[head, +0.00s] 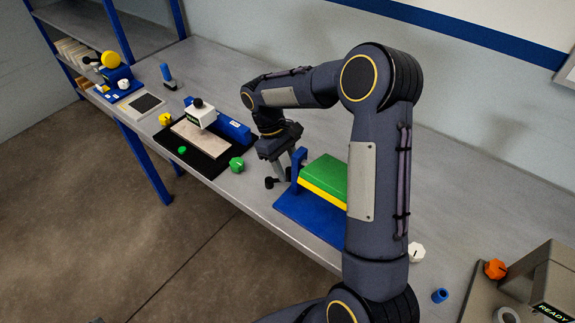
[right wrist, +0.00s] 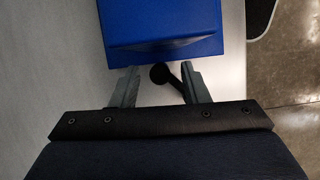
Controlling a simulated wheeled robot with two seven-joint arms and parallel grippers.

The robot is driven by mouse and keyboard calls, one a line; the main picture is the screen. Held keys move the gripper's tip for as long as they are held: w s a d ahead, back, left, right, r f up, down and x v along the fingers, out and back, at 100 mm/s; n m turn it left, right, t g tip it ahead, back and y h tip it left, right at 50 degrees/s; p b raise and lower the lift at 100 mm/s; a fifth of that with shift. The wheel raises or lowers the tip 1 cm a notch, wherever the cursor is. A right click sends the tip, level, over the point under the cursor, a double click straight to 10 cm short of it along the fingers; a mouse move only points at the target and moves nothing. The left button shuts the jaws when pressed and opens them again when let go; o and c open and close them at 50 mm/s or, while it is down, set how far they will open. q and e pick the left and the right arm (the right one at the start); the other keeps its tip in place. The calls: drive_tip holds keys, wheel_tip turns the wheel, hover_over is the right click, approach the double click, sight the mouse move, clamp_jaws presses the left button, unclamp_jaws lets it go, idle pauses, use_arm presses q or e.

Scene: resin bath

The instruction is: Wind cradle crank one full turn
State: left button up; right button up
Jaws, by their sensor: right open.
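The cradle has a blue base (head: 310,215) and a blue upright, and bears a green block with a yellow lower layer (head: 327,178). Its black crank (head: 269,183) shows at its left side in the head view, close under my right gripper (head: 287,170). In the right wrist view the cradle's blue body (right wrist: 165,25) is ahead of the fingers. The crank's round black knob (right wrist: 160,74) lies between the open fingertips of the right gripper (right wrist: 158,80), apart from the left finger. Whether it touches the right finger is unclear. My left gripper is out of view.
A black mat (head: 207,165) with a pale plate and a white-headed blue device lies left of the cradle. A grey machine (head: 545,280) stands at the lower right. The bench behind my right arm is clear.

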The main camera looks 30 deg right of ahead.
drive_tip(key=shift+f, duration=0.15)
drive_tip(key=shift+s, duration=0.1)
clamp_jaws()
drive_tip(key=shift+s+a+m, duration=0.1)
drive_tip(key=shift+s+m, duration=0.15)
drive_tip(key=shift+m, duration=0.55)
unclamp_jaws()
drive_tip(key=d+v, duration=0.1)
drive_tip(key=v, duration=0.6)
drive_tip(key=shift+a+r, duration=0.45)
drive_tip(key=shift+w+r, duration=0.1)
drive_tip(key=shift+w, duration=0.05)
